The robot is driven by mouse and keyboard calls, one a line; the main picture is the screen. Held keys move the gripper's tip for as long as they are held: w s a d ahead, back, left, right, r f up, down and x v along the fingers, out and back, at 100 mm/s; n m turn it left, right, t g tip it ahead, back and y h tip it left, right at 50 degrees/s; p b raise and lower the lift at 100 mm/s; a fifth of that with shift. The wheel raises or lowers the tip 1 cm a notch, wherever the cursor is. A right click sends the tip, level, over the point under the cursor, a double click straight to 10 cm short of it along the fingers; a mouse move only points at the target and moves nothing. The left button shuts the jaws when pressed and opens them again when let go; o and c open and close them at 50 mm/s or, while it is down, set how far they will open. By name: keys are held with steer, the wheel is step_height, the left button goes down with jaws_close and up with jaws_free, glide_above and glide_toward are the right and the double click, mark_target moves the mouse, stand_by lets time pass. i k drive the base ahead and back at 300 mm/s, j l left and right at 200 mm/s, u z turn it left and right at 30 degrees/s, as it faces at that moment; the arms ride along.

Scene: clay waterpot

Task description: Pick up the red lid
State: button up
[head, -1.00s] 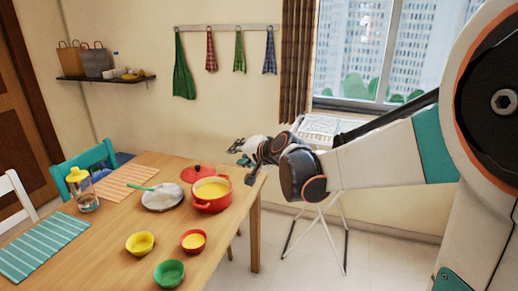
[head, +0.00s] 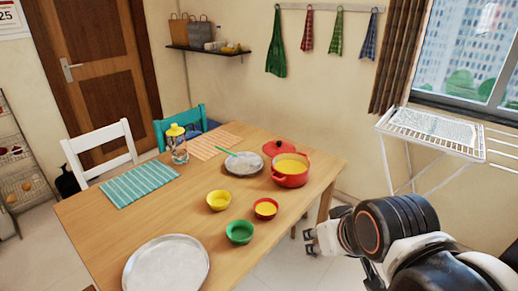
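The red lid (head: 266,149) lies near the far edge of the wooden table (head: 103,228), just behind the red pot (head: 291,178), which partly overlaps it in the head view. The pot holds something yellow. My gripper (head: 311,241) is at the lower right, beyond the table's right edge and well apart from the lid. Its fingers are small and partly turned away, so I cannot tell how far apart they are. I see nothing held in it.
A grey plate (head: 232,169) with a green utensil sits left of the pot. Small bowls in yellow (head: 218,201), red (head: 265,209) and green (head: 239,233) stand in front. A round metal tray (head: 143,276) lies at the near edge. A drying rack (head: 479,154) stands right.

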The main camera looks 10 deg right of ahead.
mark_target(273, 148)
steer(key=i+l+u, duration=0.2)
steer(key=u, duration=0.15)
steer(key=i+l+u, duration=0.15)
steer(key=u, duration=0.15)
steer(key=i+l+u, duration=0.15)
steer(key=l+u, duration=0.2)
steer(key=i+l, duration=0.15)
steer(key=l, duration=0.2)
steer(key=i+l+u, duration=0.1)
steer(key=l, duration=0.25)
steer(key=i+l, duration=0.15)
steer(key=l, duration=0.25)
steer(key=i+l+u, duration=0.1)
steer(key=l, duration=0.25)
steer(key=i+l, duration=0.15)
steer(key=l, duration=0.25)
steer(key=i+l+u, duration=0.1)
steer(key=l, duration=0.3)
